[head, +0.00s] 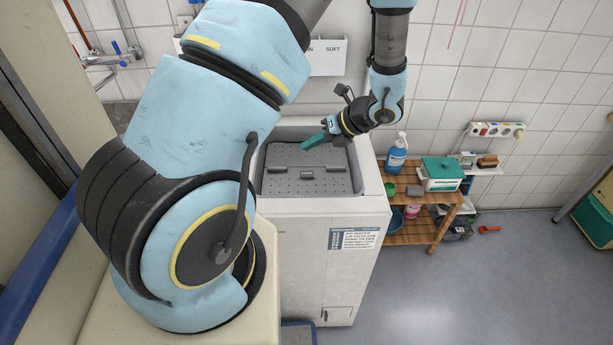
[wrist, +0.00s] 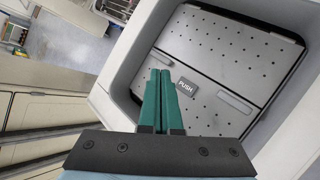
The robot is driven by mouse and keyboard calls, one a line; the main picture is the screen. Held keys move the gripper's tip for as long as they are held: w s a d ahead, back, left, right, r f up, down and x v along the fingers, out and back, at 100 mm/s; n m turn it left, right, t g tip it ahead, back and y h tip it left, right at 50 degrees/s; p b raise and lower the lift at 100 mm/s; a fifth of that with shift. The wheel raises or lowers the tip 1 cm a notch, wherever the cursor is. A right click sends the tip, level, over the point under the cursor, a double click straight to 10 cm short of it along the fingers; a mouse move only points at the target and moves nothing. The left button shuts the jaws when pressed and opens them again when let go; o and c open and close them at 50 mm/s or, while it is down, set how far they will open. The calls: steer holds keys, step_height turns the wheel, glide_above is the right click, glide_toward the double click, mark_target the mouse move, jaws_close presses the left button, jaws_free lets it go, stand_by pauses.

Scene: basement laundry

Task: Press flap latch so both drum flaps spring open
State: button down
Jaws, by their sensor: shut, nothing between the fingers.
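The washer (head: 335,230) is a white top-loader with its top open. In the opening lies the grey perforated drum (head: 280,182) with its two flaps shut and flush. The flap latch (wrist: 187,87), a small dark plate marked PUSH, sits at the seam between the flaps in the wrist view. My gripper (head: 312,142) has green fingers, shut and empty, over the back part of the opening in the head view. In the wrist view my gripper (wrist: 160,75) points toward the drum, its fingertips just beside the latch. I cannot tell whether they touch anything.
A wooden shelf (head: 425,215) right of the washer holds a blue bottle (head: 397,153) and a green-lidded box (head: 442,174). The washer's raised rim (wrist: 120,80) surrounds the drum. The floor (head: 520,285) at the right is mostly clear.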

steer(key=b, duration=0.4)
glide_above(310, 176)
step_height(310, 176, down, 5)
steer(key=shift+f, duration=0.2)
steer(key=shift+w+f+b, duration=0.1)
steer(key=shift+f+b, duration=0.45)
steer(key=shift+f, duration=0.4)
steer(key=shift+f, duration=0.1)
stand_by(0.7)
steer(key=shift+f, duration=0.3)
